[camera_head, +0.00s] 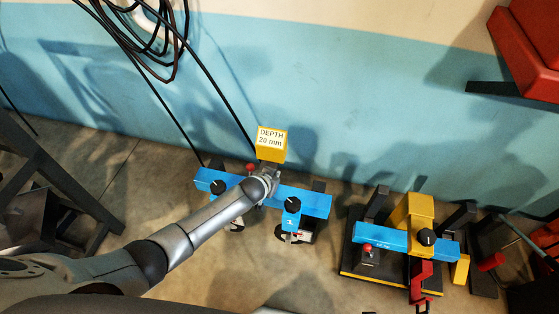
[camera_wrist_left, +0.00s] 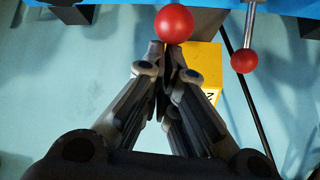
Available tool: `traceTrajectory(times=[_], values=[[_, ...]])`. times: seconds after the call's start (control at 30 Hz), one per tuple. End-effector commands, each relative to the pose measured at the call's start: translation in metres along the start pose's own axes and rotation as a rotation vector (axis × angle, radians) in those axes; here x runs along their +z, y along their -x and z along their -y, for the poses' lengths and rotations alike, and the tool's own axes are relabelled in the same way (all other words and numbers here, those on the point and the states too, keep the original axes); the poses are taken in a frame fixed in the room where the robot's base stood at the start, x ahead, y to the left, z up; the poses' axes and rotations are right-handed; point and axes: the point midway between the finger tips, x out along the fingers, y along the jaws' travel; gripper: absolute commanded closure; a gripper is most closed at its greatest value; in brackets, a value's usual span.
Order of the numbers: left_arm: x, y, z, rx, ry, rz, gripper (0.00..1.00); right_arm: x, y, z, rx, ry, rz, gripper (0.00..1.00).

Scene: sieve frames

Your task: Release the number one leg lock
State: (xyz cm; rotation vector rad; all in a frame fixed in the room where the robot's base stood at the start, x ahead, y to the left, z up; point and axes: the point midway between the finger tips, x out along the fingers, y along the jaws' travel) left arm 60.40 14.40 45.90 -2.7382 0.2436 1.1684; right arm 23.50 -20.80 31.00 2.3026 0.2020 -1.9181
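A second red ball (camera_wrist_left: 244,61) on a metal rod is to the right. One red ball (camera_head: 250,168) shows behind the beam. My right gripper is not seen.
A yellow block (camera_head: 271,145) marked "DEPTH 20 mm" stands behind the beam. A second blue beam (camera_head: 385,240) with yellow and red parts stands on a black base at the right. Black cables (camera_head: 160,40) hang in front of the wall. Floor in front is clear.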

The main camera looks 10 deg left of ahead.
Motion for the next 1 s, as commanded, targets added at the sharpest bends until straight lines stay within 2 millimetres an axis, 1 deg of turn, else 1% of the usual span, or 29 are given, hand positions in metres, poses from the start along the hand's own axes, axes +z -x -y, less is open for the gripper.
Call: traceTrajectory(times=[0.03, 0.5, 0.63, 0.77, 1.0], values=[[0.009, 0.0, -0.001, -0.001, 0.0, 0.016, 1.0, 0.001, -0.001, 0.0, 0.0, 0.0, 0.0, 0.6], [0.013, -0.001, 0.0, -0.003, 0.0, 0.024, 1.0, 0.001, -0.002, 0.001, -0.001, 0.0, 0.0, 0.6], [0.014, 0.002, 0.0, -0.003, 0.0, 0.024, 1.0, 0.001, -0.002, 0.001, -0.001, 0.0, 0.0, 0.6], [0.013, 0.01, 0.0, -0.002, -0.001, 0.023, 1.0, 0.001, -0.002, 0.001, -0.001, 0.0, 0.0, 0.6], [0.008, 0.037, -0.001, 0.0, 0.0, 0.013, 1.0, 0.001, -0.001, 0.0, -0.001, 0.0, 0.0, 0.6]])
